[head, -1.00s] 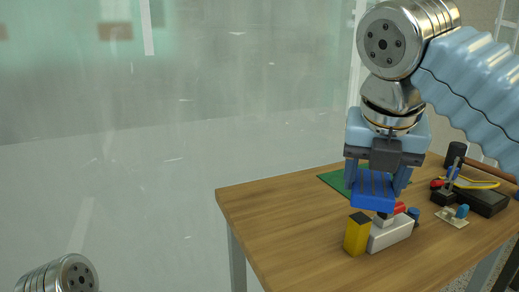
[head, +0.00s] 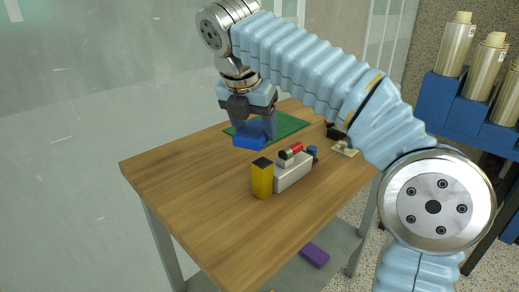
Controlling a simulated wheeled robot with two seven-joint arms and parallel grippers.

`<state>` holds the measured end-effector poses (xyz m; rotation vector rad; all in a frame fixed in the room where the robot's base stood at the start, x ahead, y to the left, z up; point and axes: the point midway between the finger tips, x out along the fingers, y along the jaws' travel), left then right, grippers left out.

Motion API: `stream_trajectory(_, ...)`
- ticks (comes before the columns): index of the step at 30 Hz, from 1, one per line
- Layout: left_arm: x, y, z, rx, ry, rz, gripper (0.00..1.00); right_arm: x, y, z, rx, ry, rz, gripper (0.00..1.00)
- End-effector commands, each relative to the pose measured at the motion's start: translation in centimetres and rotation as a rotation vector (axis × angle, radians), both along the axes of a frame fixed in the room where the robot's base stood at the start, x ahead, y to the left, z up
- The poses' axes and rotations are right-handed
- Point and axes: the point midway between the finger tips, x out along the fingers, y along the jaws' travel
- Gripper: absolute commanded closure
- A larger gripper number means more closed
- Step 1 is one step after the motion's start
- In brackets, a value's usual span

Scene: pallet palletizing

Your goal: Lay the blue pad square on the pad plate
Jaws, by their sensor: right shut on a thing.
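The blue pad (head: 249,134) is between the fingers of my right gripper (head: 252,126), which is shut on it. The pad appears at the left front part of a flat green plate (head: 287,125) on the wooden table, covering some of it. I cannot tell whether the pad touches the plate or hangs just above it. No other flat plate shows clearly, so the green one may be the pad plate. My left gripper is not in view.
A yellow block with a black top (head: 262,179) and a white box (head: 293,172) with a red-capped item on it stand in front. A small blue item (head: 312,153) and a pale piece (head: 345,149) lie right. The wooden table's (head: 190,183) left side is clear.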

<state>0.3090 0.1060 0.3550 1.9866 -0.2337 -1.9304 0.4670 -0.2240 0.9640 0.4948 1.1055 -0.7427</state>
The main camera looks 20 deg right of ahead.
Motion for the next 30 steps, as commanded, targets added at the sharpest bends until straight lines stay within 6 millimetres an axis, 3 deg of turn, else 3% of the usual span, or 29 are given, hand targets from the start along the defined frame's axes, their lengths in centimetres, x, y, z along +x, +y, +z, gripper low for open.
stream_trajectory(1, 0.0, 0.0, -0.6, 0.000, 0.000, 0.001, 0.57, 0.6, -0.4, -1.3, -0.001, 0.002, -0.002, 0.74)
stream_trajectory(10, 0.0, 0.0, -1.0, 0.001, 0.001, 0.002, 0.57, 2.6, -1.3, -3.9, 0.000, 0.003, 0.000, 0.74)
stream_trajectory(16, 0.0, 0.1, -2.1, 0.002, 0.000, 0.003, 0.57, 3.4, -1.7, -7.2, 0.000, 0.001, 0.002, 0.74)
stream_trajectory(29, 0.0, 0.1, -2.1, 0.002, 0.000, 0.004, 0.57, 3.4, -1.7, -8.1, 0.001, 0.001, 0.002, 0.74)
stream_trajectory(30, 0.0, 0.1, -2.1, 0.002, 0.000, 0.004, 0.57, 3.4, -1.7, -8.1, 0.001, 0.001, 0.002, 0.38)
